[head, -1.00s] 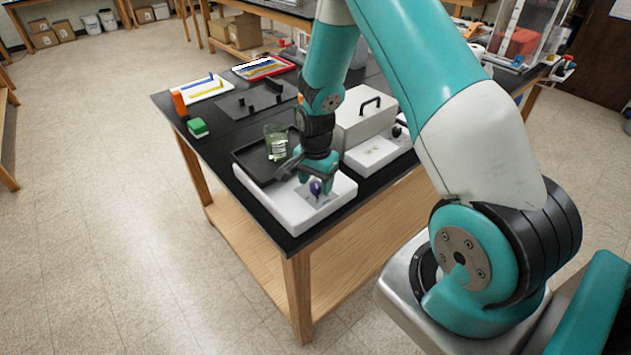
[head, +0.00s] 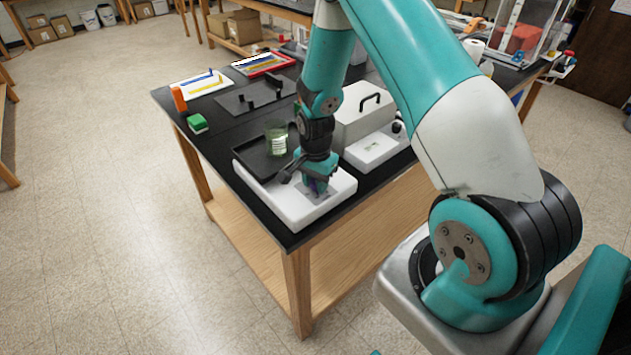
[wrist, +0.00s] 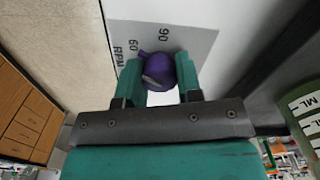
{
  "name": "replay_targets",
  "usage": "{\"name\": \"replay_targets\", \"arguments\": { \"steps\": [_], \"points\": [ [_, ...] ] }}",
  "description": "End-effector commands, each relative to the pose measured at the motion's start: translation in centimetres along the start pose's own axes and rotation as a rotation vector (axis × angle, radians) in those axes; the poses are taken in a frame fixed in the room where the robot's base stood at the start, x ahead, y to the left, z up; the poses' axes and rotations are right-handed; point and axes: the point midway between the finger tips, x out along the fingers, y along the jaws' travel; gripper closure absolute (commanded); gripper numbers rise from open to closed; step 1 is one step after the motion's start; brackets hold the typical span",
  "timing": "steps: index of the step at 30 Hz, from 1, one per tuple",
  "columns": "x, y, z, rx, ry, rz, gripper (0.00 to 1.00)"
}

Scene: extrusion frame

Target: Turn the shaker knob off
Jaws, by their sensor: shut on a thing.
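The shaker (head: 271,203) is a white box with a black tray (head: 252,162) on top, at the front corner of the black table. Its purple knob (wrist: 159,72) sits on a grey panel (wrist: 196,43) marked RPM, 60 and 90 in the wrist view. My gripper (wrist: 160,80) is shut on the knob, one teal finger on each side. In the head view my gripper (head: 316,184) comes down from above and mostly hides the knob. The knob's pointer mark is hard to read.
A glass beaker (head: 276,139) with greenish contents stands on the tray, close to my wrist. A green block (head: 197,123) and an orange object (head: 179,99) lie at the table's left edge.

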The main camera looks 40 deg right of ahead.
Motion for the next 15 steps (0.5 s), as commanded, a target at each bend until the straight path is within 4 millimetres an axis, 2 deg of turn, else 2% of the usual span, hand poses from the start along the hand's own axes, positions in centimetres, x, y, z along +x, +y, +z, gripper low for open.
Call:
{"name": "replay_targets", "arguments": {
  "steps": [8,15],
  "points": [
    [0.1,-0.01,0.0,-0.143,0.0,0.0,0.91],
    [0.1,-0.04,-0.02,-0.358,0.0,-0.001,0.91]
  ]
}}
